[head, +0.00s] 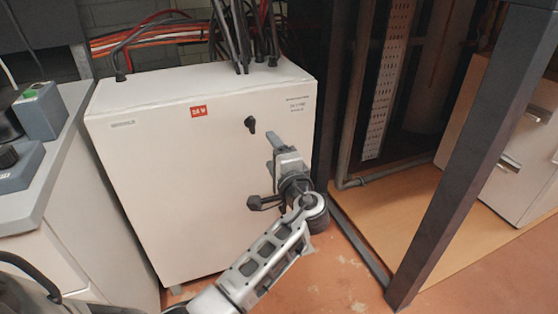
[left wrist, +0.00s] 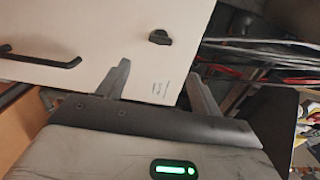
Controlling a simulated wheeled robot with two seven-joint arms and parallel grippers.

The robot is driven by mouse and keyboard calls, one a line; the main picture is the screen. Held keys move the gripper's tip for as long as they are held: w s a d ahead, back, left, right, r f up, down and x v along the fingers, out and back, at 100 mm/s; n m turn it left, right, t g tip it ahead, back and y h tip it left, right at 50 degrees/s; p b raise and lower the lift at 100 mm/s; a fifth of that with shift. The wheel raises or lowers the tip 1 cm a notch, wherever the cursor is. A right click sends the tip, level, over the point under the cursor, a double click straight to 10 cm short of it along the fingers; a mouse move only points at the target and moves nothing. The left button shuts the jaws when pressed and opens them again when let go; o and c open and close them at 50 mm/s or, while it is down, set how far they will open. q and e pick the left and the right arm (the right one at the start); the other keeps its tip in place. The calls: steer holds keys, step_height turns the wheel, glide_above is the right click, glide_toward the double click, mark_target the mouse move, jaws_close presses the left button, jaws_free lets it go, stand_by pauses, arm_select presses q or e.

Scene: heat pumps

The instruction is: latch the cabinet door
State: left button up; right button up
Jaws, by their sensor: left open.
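The white cabinet (head: 180,190) has its door front facing me, and the door looks flush with the body. A small black latch knob (head: 250,124) is on the upper part of the door; it also shows in the left wrist view (left wrist: 160,38). A black bar handle (left wrist: 40,60) lies on the door in the left wrist view. My left gripper (head: 275,140) is open and empty in front of the door, just right of and below the knob in the head view. In the left wrist view, the knob is beyond my two fingertips (left wrist: 160,72), apart from them. My right gripper is out of view.
Red and black cables (head: 150,38) run behind and above the cabinet. A grey-topped counter (head: 60,130) stands close on the left. A dark upright post (head: 465,165) stands on the right. Orange floor (head: 345,280) is clear in front.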

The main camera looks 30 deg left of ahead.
arm_select(q)
steer(key=v, duration=0.3)
steer(key=shift+s+d, duration=0.25)
steer(key=shift+d, duration=0.05)
